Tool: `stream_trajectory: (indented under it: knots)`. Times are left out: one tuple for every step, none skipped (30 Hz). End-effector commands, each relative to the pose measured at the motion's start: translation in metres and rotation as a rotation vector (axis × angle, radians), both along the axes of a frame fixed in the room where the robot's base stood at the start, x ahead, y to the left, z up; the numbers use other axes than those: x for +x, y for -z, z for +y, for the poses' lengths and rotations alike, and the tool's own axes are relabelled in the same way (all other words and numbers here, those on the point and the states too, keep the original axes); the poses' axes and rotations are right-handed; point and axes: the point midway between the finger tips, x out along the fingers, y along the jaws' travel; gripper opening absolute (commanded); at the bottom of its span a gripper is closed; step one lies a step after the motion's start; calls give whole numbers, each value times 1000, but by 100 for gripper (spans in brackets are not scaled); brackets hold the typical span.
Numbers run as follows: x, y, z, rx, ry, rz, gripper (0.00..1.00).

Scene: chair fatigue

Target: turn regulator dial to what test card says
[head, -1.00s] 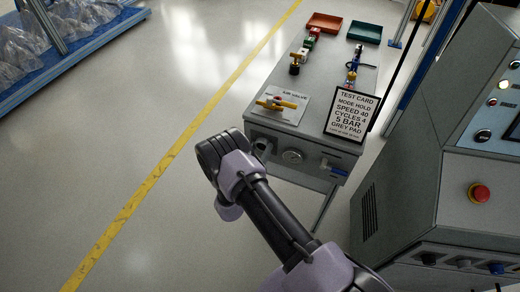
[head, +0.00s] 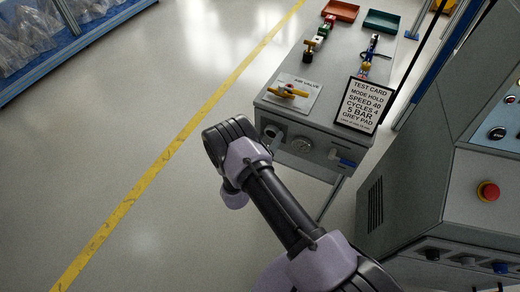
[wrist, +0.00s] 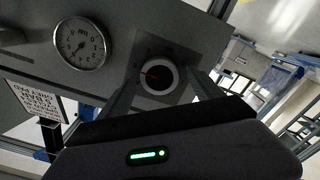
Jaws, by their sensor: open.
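The regulator dial (wrist: 156,77), a dark round knob with a pale rim, is on the grey front panel. A red mark on its face points left in the wrist view. My gripper (wrist: 160,84) is open, with one finger on each side of the dial; I cannot tell if they touch it. The head view shows the dial area (head: 272,133) beside my wrist, which hides the fingers. The test card (head: 363,103) stands on the bench and reads MODE HOLD, SPEED 40, CYCLES 4, 5 BAR, GREY PAD. The dial's scale is too small to read.
A round gauge (wrist: 80,43) is beside the dial; its reading is unclear. The air valve (head: 288,91) with a yellow handle is above on the bench top. A blue-handled part (head: 346,162) is further right on the panel. A machine with a red button (head: 488,192) stands right.

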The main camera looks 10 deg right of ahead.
Motion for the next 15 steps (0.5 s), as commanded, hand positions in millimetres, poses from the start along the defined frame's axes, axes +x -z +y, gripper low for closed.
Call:
stream_trajectory:
  knots:
    - [-7, -3, 6, -1, -2, 3, 75]
    - [-13, -4, 10, -1, -5, 3, 75]
    - [-21, -4, 17, -2, -6, 4, 75]
    - [-29, -4, 22, -3, -6, 4, 75]
    - [-37, -5, 28, -2, -6, 4, 75]
    - [-48, -6, 37, -2, -7, 3, 75]
    - [-56, -5, 43, -2, -7, 3, 75]
    - [-65, -6, 49, -4, -8, 3, 75]
    - [-75, -6, 57, -2, -8, 2, 75]
    - [-83, -5, 62, -3, -8, 3, 75]
    - [-91, -5, 67, -3, -7, 2, 75]
    - [-100, -5, 74, -1, -6, 1, 75]
    - [-106, -4, 78, -1, -6, 1, 75]
    - [-111, -4, 81, -1, -6, 1, 75]
    - [-118, -3, 86, -1, -4, 2, 75]
